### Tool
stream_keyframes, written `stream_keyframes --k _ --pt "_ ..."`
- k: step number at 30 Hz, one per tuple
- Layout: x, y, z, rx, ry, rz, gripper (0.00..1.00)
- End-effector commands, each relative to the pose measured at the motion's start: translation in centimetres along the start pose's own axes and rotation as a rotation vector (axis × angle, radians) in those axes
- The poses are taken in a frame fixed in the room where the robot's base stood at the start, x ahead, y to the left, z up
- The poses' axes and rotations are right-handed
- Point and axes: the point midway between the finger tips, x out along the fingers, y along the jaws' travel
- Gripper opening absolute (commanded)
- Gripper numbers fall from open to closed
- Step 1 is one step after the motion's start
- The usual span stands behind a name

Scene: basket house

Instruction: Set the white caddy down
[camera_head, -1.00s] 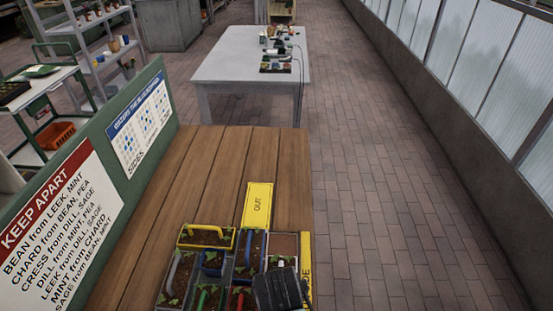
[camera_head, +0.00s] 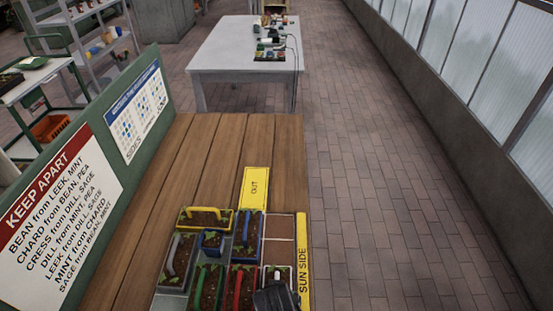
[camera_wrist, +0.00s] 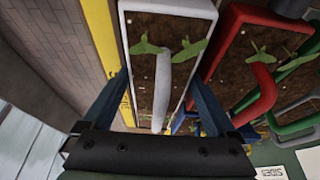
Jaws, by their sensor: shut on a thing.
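The white caddy (camera_wrist: 127,65) holds soil, green sprouts and a pale upright handle (camera_wrist: 162,85). My gripper (camera_wrist: 163,100) is shut on the white caddy, with a finger on each side in the wrist view. In the head view the white caddy (camera_head: 268,270) is at the front right of the planter tray (camera_head: 262,262), beside the red-handled caddy (camera_head: 240,287). My gripper (camera_head: 277,297) covers its near part. I cannot tell whether its base touches the tray.
Two bare brown cells (camera_head: 279,240) lie behind the white caddy. A yellow SUN SIDE strip (camera_head: 303,265) runs along the right edge. Yellow (camera_head: 205,210), blue (camera_head: 247,238) and grey-handled (camera_head: 175,260) caddies fill other cells. A yellow OUT card (camera_head: 254,188) lies behind; a sign board (camera_head: 60,205) stands left.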

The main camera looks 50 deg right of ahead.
Motion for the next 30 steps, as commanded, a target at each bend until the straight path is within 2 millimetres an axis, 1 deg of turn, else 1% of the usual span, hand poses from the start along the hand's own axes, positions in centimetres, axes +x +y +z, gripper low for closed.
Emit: stream_keyframes --k 11,12,13,20,23,26,30 --pt "0.4 0.0 0.1 0.0 0.003 -0.001 0.18" --pt "0.5 0.0 0.1 0.0 0.001 0.0 0.96" --pt "0.4 0.0 0.1 0.0 0.001 0.0 1.0" --pt "0.4 0.0 0.1 0.0 0.001 0.0 1.0" --pt "-0.1 0.0 -0.1 0.0 0.002 -0.001 1.0" --pt "-1.0 0.0 -0.1 -0.001 0.003 0.0 1.0" --pt "-3.4 0.0 0.0 -0.002 0.004 -0.001 1.0"
